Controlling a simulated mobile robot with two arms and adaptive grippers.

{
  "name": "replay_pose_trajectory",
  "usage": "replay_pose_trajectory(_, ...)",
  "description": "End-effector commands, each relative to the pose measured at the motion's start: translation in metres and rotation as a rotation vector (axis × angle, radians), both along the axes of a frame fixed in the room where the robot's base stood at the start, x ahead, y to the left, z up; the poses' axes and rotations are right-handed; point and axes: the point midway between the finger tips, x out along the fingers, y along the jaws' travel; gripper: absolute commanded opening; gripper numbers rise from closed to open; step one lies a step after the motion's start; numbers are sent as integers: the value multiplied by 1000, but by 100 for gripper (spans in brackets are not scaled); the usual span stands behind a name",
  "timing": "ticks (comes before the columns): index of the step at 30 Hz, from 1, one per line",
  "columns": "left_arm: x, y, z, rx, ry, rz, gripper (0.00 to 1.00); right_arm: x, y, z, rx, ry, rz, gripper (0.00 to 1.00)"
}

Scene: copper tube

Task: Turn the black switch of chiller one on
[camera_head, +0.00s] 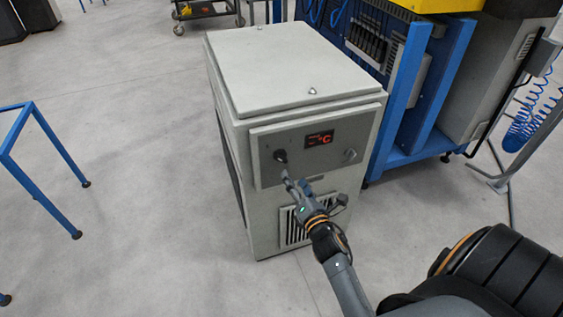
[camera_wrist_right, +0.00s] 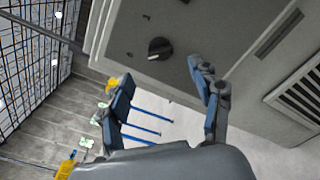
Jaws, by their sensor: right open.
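The chiller (camera_head: 285,72) is a grey-white cabinet standing in the middle of the head view. Its front panel carries a black switch (camera_head: 280,156) on the left, a lit red display (camera_head: 319,139) and a light knob (camera_head: 350,154) on the right. My right gripper (camera_head: 295,182) is just below the black switch in the head view. In the right wrist view the black switch (camera_wrist_right: 159,48) lies beyond the open fingers of my right gripper (camera_wrist_right: 165,92), apart from them, with nothing between them. My left gripper is out of view.
A blue-framed machine (camera_head: 415,90) stands close to the chiller's right. A blue table frame (camera_head: 38,150) is at the left. Vent slats (camera_head: 297,226) are low on the chiller's front. The floor left of the chiller is clear.

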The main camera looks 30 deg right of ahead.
Motion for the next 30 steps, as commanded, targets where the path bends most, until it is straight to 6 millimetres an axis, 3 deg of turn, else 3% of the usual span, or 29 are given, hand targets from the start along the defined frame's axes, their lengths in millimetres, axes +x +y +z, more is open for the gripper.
replay_pose_trajectory(6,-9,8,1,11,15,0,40,47,-11,1,0,-2,1,64)
replay_pose_trajectory(12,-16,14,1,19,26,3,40,76,-18,0,2,0,0,64)
replay_pose_trajectory(18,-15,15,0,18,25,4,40,86,-21,0,3,1,0,64)
replay_pose_trajectory(26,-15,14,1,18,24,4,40,87,-21,0,3,1,0,64)
replay_pose_trajectory(30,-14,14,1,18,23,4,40,87,-21,0,3,1,0,36)
